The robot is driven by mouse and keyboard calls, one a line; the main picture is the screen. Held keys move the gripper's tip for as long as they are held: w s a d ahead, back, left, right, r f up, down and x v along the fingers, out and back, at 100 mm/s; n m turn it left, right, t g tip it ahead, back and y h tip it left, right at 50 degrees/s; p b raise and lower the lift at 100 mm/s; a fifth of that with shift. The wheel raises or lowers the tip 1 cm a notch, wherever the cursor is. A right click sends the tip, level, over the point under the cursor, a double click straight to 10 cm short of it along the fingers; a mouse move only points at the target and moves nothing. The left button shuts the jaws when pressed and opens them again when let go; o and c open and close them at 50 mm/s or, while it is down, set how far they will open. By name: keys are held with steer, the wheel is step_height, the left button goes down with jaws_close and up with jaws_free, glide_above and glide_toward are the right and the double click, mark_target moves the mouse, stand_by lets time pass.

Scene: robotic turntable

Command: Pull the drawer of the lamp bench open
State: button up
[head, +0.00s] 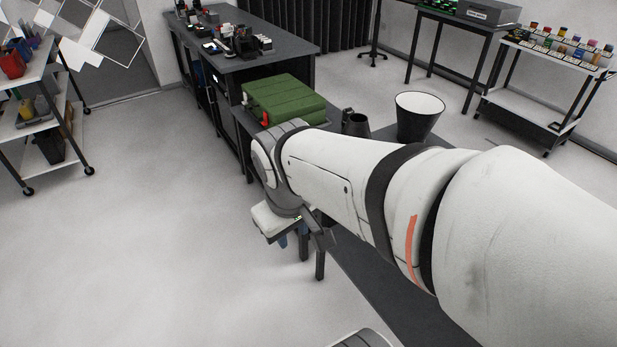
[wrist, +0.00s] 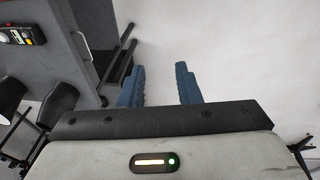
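A bench with a dark top (head: 376,280) stands mostly hidden behind my arm; a wide cone-shaped lampshade (head: 419,118) and a small dark cylinder (head: 355,124) show above it. In the wrist view, a grey bench surface (wrist: 55,72) fills the left, with a curved bar like a handle (wrist: 83,46) at its right edge. I cannot make out the drawer front clearly. My gripper (head: 293,241) is beside the bench, pointing down. Its blue fingers (wrist: 160,84) are apart, with only pale floor between them. They do not hold the bar.
A green case (head: 284,98) lies just beyond my wrist. A long dark workbench (head: 270,48) stands behind it. A shelf cart (head: 38,122) is at the left, and a white trolley (head: 530,106) at the right. The floor (head: 150,230) left of my gripper is clear.

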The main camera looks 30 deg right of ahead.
steer(key=w+d+f+n+g+h+b, duration=0.3)
steer(key=w+d+f+n+h+b, duration=0.15)
steer(key=d+f+n, duration=0.35)
steer(key=w+d+f+n+g+h+b, duration=0.25)
steer(key=d+f+n+h+b, duration=0.2)
steer(key=d+f+n, duration=0.4)
steer(key=w+d+f+n+t+h+b, duration=0.2)
steer(key=w+f+n+h+b, duration=0.15)
steer(key=w+f+n, duration=0.4)
steer(key=w+d+f+n+t+h+b, duration=0.2)
steer(key=w+f+n+b, duration=0.2)
steer(key=f+n, duration=0.55)
steer(key=d+n, duration=0.1)
steer(key=d, duration=0.6)
steer(key=shift+w+d+b, duration=0.3)
steer(key=shift+d, duration=0.05)
steer(key=shift+n, duration=0.25)
jaws_close()
